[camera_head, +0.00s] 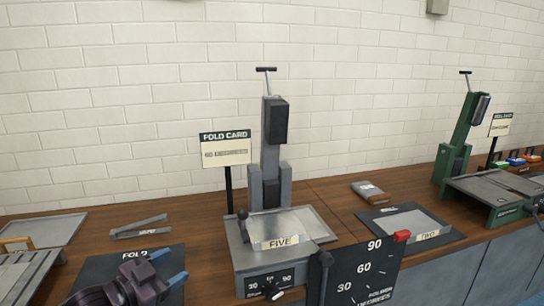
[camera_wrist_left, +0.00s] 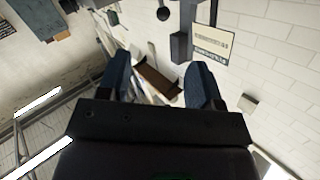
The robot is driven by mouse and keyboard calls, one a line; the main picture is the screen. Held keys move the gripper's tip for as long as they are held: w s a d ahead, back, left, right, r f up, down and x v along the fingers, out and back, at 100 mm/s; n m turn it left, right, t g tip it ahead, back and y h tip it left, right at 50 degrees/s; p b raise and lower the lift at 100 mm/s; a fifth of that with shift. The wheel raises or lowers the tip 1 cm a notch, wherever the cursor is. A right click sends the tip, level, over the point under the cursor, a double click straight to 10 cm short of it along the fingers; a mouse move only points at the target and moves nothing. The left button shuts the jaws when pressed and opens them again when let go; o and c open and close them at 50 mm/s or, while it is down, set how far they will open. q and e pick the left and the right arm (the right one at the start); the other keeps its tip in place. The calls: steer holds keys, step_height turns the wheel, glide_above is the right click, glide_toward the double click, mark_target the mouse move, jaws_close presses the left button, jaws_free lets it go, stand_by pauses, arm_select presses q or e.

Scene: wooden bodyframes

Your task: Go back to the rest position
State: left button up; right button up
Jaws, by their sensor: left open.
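My left gripper (camera_head: 169,267) is low at the left in the head view, above a dark mat (camera_head: 105,272) marked FOLD. Its two blue fingers are apart and nothing shows held between them. In the left wrist view the fingers (camera_wrist_left: 158,78) are also spread, with a brown piece (camera_wrist_left: 157,80) seen in the gap beyond them; I cannot tell what it is or how far away. My right gripper is not in view.
A grey machine (camera_head: 270,190) labelled FIVE stands right of my left gripper, beside a FOLD CARD sign (camera_head: 226,149). Metal tongs (camera_head: 138,227) lie behind the mat. A dark panel (camera_head: 362,275) with numbers stands in front. A green machine (camera_head: 455,160) stands far right.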

arm_select(q)
steer(key=s+a+f+n+y+p, duration=0.1)
steer(key=s+f+n+y, duration=0.2)
steer(key=s+f, duration=0.4)
steer(key=s+a+f+n+g+y+p, duration=0.1)
steer(key=s+f, duration=0.6)
steer(key=s, duration=0.7)
steer(key=s+a+f+n+g+y+p, duration=0.1)
steer(key=s+a+f+n+y, duration=0.2)
steer(key=s+f+n+y, duration=0.3)
steer(key=s+f, duration=0.1)
steer(key=s, duration=0.3)
steer(key=shift+s+a+f+n, duration=0.2)
steer(key=shift+a+f+n, duration=0.05)
steer(key=shift+f+n, duration=0.05)
